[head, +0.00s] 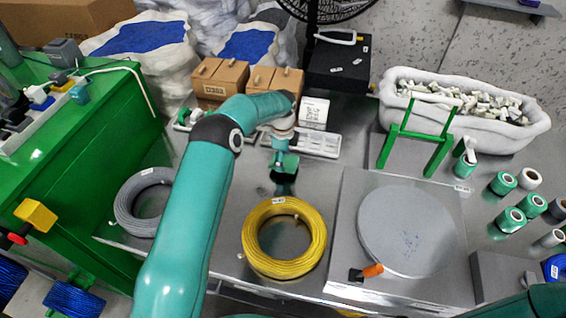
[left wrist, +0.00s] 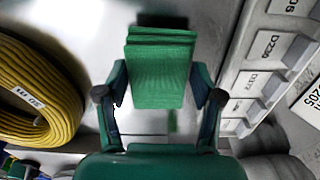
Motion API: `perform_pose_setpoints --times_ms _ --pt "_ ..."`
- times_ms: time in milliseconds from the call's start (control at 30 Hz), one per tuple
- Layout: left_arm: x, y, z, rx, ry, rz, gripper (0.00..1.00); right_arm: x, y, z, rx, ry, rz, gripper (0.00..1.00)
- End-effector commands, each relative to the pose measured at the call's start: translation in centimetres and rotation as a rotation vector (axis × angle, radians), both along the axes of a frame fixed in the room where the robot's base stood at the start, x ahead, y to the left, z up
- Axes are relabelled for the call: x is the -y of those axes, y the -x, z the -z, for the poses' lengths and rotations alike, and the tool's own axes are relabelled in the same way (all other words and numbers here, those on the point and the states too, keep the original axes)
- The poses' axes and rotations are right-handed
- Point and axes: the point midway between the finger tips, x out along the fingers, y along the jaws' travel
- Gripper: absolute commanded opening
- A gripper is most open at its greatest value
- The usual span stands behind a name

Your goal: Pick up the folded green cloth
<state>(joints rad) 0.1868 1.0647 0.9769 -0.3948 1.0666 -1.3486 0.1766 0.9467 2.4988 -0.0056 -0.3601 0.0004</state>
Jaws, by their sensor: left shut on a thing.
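The folded green cloth (left wrist: 160,70) shows in the left wrist view as a ribbed, layered green block between the two fingers of my left gripper (left wrist: 160,92). The fingers press on its left and right sides. In the head view my left gripper (head: 284,175) points down over the metal table, between the yellow cable coil and the grey label tray. There the gripper and arm hide much of the cloth. I cannot tell how far the cloth is above the table. My right gripper is out of view.
A yellow cable coil (head: 284,237) lies just in front of the gripper; a grey coil (head: 145,200) lies left. A labelled tray (head: 316,144) and cardboard boxes (head: 220,78) stand behind. A metal plate with a round disc (head: 407,230) and a green stand (head: 418,135) are right.

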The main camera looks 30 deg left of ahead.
Motion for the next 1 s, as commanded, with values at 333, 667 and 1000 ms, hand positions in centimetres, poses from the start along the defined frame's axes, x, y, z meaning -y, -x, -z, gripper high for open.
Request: perform_pose_setpoints --times_ms 333,667,1000 --pt "0.0 -0.1 -7.6 0.006 -0.001 0.001 0.38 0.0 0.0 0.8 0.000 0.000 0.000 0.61" --pt "0.1 -0.1 -14.8 0.003 0.000 0.002 0.37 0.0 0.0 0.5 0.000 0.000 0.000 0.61" --pt "0.1 -0.1 -17.7 0.000 0.000 0.002 0.37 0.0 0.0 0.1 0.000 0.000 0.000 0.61"
